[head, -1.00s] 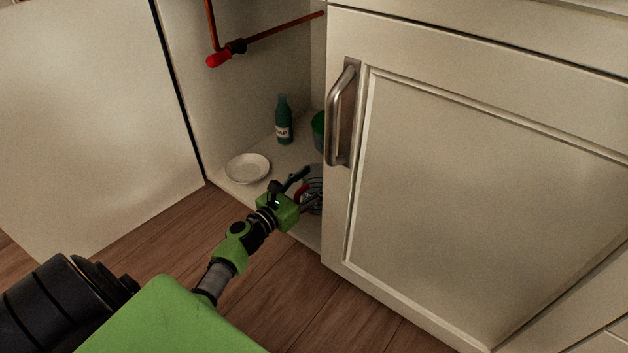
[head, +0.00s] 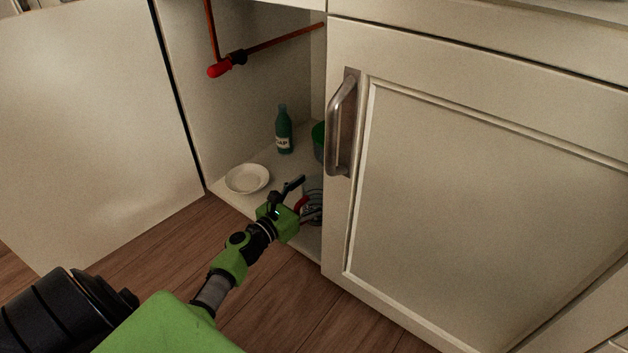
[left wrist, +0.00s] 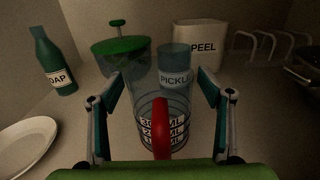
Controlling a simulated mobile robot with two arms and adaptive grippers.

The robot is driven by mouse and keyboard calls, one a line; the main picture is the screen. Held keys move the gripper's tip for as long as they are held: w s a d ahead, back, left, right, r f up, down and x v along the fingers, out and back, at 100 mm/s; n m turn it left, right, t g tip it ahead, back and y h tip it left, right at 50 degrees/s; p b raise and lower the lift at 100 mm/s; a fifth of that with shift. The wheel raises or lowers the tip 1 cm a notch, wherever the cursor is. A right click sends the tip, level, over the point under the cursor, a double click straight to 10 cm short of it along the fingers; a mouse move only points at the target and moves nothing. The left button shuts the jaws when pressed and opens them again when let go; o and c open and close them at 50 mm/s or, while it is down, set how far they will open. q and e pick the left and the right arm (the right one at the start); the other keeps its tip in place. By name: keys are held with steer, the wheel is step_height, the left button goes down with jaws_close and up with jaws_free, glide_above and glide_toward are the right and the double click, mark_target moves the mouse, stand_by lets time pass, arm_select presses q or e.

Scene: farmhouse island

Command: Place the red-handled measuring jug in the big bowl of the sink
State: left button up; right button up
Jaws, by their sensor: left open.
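The measuring jug (left wrist: 172,107) is clear with dark measure marks and a red handle (left wrist: 161,138). It stands upright on the cabinet floor, and its handle faces my left gripper. In the head view the jug (head: 313,188) is partly hidden by the cabinet door and my gripper. My left gripper (head: 303,197) is open at the cabinet opening. In the left wrist view its fingers (left wrist: 158,88) stand on either side of the jug and handle; I cannot tell whether they touch it. My right gripper and the sink bowl are not in view.
A white plate (head: 247,179) and a green soap bottle (head: 283,130) are left of the jug. A closed door (head: 480,190) borders the opening; a red pipe (head: 270,40) hangs above.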

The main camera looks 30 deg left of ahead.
arm_select(q)
step_height(320, 180, up, 10)
steer(key=shift+f, duration=0.25)
stand_by(0.4)
